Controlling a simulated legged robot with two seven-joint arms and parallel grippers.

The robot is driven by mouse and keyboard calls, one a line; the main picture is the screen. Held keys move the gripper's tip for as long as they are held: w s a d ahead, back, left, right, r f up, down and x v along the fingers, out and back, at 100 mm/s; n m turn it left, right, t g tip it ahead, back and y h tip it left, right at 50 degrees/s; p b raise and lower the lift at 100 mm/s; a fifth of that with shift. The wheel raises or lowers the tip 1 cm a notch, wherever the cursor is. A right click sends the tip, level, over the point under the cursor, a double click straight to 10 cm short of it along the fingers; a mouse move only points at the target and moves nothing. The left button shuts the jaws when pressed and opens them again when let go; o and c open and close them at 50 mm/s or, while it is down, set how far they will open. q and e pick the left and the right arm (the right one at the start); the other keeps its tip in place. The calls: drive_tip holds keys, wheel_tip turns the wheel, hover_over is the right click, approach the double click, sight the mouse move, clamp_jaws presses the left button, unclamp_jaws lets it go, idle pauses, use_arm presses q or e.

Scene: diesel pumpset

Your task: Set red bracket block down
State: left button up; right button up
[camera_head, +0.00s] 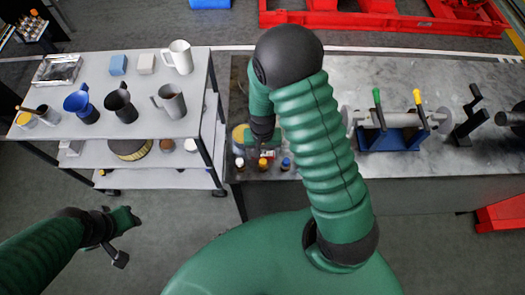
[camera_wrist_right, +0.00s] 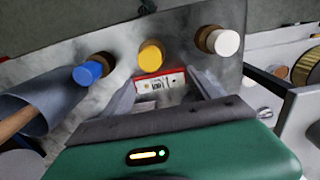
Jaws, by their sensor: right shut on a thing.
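My right gripper (camera_head: 265,146) reaches down over the left end of the grey workbench (camera_head: 395,80). In the right wrist view my gripper (camera_wrist_right: 163,90) has its fingers on both sides of the red bracket block (camera_wrist_right: 174,76), a small red piece with a white printed face. The block (camera_head: 268,153) shows only partly in the head view; the gripper and arm hide much of it. Whether it touches the bench I cannot tell. My left gripper (camera_head: 120,238) hangs over the floor at lower left, away from the bench; its finger gap is unclear.
Bottles with white (camera_wrist_right: 224,41), yellow (camera_wrist_right: 151,55) and blue (camera_wrist_right: 88,72) caps stand close by the block. A shelf cart (camera_head: 140,80) with mugs and jugs adjoins the bench's left. A blue-based shaft fixture (camera_head: 390,138) stands right of my arm.

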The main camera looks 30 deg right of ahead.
drive_tip(key=shift+s+d, duration=0.2)
drive_tip(key=shift+s, duration=0.05)
drive_tip(key=o, duration=1.4)
drive_tip(key=shift+d, duration=0.1)
drive_tip(key=shift+c, duration=0.2)
drive_tip(key=shift+o, duration=0.7)
drive_tip(key=shift+f, duration=0.1)
